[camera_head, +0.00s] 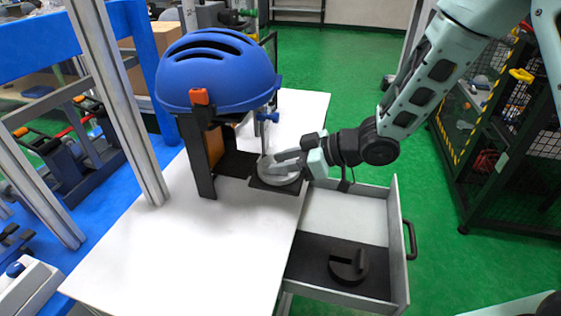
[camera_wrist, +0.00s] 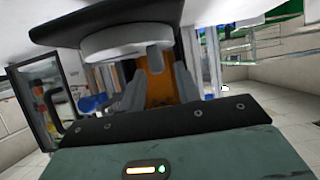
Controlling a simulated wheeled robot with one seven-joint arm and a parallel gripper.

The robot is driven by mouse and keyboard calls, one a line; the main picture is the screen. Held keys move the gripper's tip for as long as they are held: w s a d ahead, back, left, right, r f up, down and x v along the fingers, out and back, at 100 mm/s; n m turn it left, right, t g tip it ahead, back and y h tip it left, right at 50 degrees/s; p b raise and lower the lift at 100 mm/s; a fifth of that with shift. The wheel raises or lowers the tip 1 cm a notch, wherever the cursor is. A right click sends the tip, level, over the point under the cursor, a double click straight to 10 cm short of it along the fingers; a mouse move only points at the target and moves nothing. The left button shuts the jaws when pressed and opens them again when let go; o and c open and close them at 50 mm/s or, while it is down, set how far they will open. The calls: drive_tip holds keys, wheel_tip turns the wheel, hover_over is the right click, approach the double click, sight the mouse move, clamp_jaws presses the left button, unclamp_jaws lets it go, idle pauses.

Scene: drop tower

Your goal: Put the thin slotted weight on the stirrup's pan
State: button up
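The light grey disc-shaped weight (camera_head: 272,168) lies flat on the black pan (camera_head: 262,184) below the blue helmet. In the wrist view, which looks inverted, the grey weight (camera_wrist: 112,45) rests against the dark pan (camera_wrist: 60,27), and a small grey upright tab (camera_wrist: 154,57) stands on it. My gripper (camera_head: 282,160) is low over the weight, coming from the right. In the wrist view, the two fingers of my gripper (camera_wrist: 157,80) are apart, with a gap between them near the tab. Contact with the tab cannot be told. The weight's slot is hidden.
A blue helmet (camera_head: 215,68) on a dark stand rises left of the pan. An open drawer (camera_head: 345,215) below and to the right holds a dark slotted weight (camera_head: 348,263) with a raised bar. The white table (camera_head: 190,255) is clear in front. A metal post (camera_head: 115,100) stands at left.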

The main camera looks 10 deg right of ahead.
drive_tip(key=p+v, duration=0.2)
drive_tip(key=v, duration=0.9)
drive_tip(key=s+a+r+m+g+h, duration=0.1)
drive_tip(key=s+h, duration=0.4)
drive_tip(key=s, duration=0.7)
drive_tip(key=s+a+r+m+g+h, duration=0.1)
drive_tip(key=s+m+h, duration=0.4)
drive_tip(key=s, duration=0.7)
drive_tip(key=r+g+h, duration=0.1)
drive_tip(key=g, duration=0.1)
drive_tip(key=shift+a+r+g, duration=0.15)
drive_tip(key=shift+r+g, duration=0.05)
drive_tip(key=shift+g, duration=0.2)
drive_tip(key=shift+s+r, duration=0.1)
